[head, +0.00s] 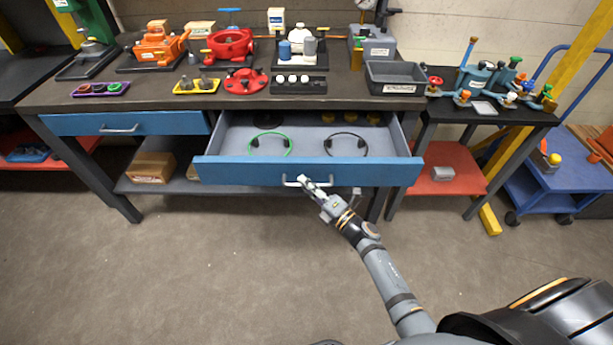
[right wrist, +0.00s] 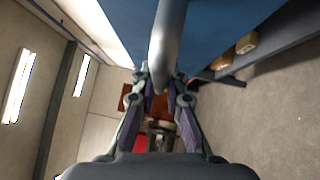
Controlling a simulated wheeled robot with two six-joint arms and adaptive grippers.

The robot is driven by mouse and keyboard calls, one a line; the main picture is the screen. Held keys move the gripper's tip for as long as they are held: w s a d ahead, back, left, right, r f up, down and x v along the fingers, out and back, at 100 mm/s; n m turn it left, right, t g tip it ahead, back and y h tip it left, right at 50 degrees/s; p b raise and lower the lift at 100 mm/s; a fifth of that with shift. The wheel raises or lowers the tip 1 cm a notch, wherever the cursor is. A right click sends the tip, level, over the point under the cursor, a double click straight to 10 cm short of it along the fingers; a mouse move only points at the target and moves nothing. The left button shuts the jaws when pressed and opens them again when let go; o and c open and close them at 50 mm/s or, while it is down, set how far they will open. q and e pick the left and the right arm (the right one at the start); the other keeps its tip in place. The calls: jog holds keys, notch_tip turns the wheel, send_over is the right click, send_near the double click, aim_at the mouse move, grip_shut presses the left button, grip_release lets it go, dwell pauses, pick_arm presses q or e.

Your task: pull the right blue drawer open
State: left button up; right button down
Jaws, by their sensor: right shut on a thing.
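The right blue drawer (head: 240,172) is pulled out from under the workbench. Inside it lie a green ring-shaped cable (head: 270,136), a black ring-shaped cable (head: 347,136) and some yellow pieces at the back. My right gripper (head: 308,184) is shut on the drawer's silver handle (head: 290,183), at the middle of the drawer front. In the right wrist view the handle (right wrist: 166,55) runs between the fingers of the right gripper (right wrist: 160,82), against the blue front (right wrist: 222,30). My left gripper is not in view.
The left blue drawer (head: 75,124) is closed. The workbench top (head: 150,102) carries an orange vise, a red housing, trays and a grey bin (head: 393,78). A cardboard box (head: 152,166) sits on the lower shelf. A side table with valves stands right. The floor (head: 220,260) in front is clear.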

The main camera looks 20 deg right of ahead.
jog(key=shift+s+a, duration=0.15)
jog(key=shift+s, duration=0.35)
jog(key=shift+s+a, duration=0.15)
jog(key=shift+s, duration=0.35)
jog(key=shift+s+a+p, duration=0.2)
jog(key=shift+s+p, duration=0.15)
jog(key=shift+s, duration=0.35)
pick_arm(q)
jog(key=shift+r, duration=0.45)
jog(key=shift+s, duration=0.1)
pick_arm(e)
jog(key=c, duration=1.4)
grip_release()
jog(key=shift+o, duration=0.2)
jog(key=v, duration=1.2)
